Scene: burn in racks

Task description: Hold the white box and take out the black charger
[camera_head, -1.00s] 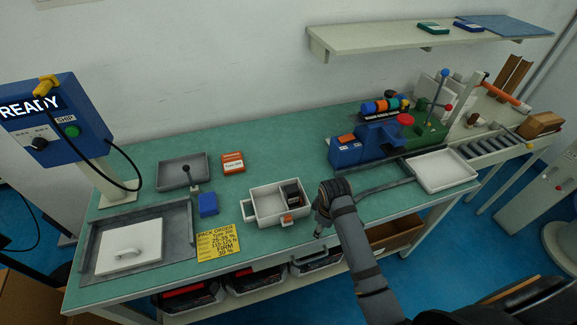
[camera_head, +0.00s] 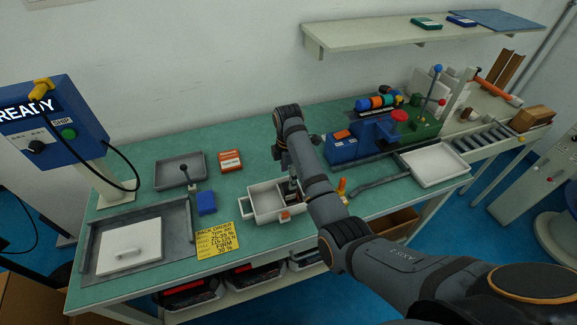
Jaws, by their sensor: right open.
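The white box (camera_head: 262,205) stands on the green bench near its front edge, with a handle on its left side and an orange tag at its front right. In the earlier view a black block, likely the black charger, stood in its right part; now that part is mostly hidden by my right arm. My right gripper (camera_head: 293,188) is open and points down at the right part of the box. I cannot tell whether it touches the charger. My left gripper is not in view.
A yellow order card (camera_head: 217,238), a small blue block (camera_head: 206,202) and an orange box (camera_head: 230,161) lie left of the white box. A grey tray (camera_head: 181,168) is behind. A blue vise-like fixture (camera_head: 366,146) and a white tray (camera_head: 436,167) stand right.

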